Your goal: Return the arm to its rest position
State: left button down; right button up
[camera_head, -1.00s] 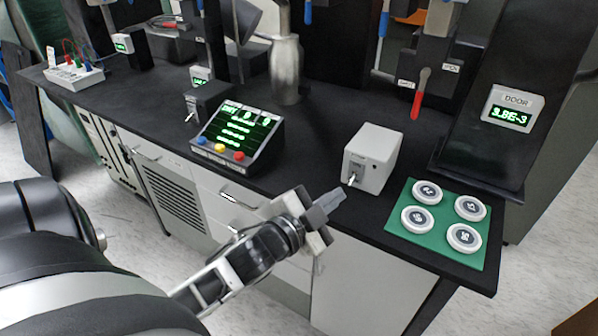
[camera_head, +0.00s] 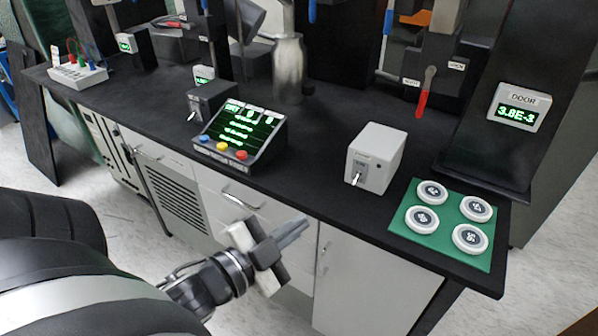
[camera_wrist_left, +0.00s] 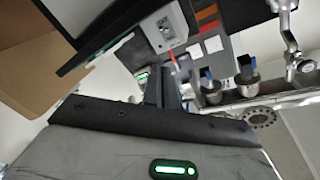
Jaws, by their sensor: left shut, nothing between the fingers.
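My left gripper (camera_head: 291,233) is in the head view, in front of the black bench's front edge and lower than its top. Its fingers are together with nothing between them, and it touches nothing that I can see. Its arm comes in from the lower left. In the left wrist view, the shut fingers (camera_wrist_left: 162,88) point away from the camera toward the bench equipment. My right gripper is in neither view.
The black bench top (camera_head: 310,150) lies just beyond the gripper. On it are a grey switch box (camera_head: 377,150), a green mat (camera_head: 430,238) with several white discs, and a display console (camera_head: 241,135). White drawers and a cabinet door (camera_head: 365,285) are below. Floor is free at left.

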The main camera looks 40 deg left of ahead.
pick_arm(q)
jog(key=s+d+f+n+g, duration=0.1)
jog(key=d+f+n+g, duration=0.2)
jog(key=d+f, duration=0.3)
jog(key=s+d+f+n+g+h, duration=0.1)
jog(key=d+f+n+g, duration=0.2)
jog(key=f, duration=0.8)
jog(key=d+g, duration=0.1)
jog(key=d, duration=0.1)
jog(key=shift+s+d+f+n+h, duration=0.3)
jog(key=shift+d+f+n, duration=0.1)
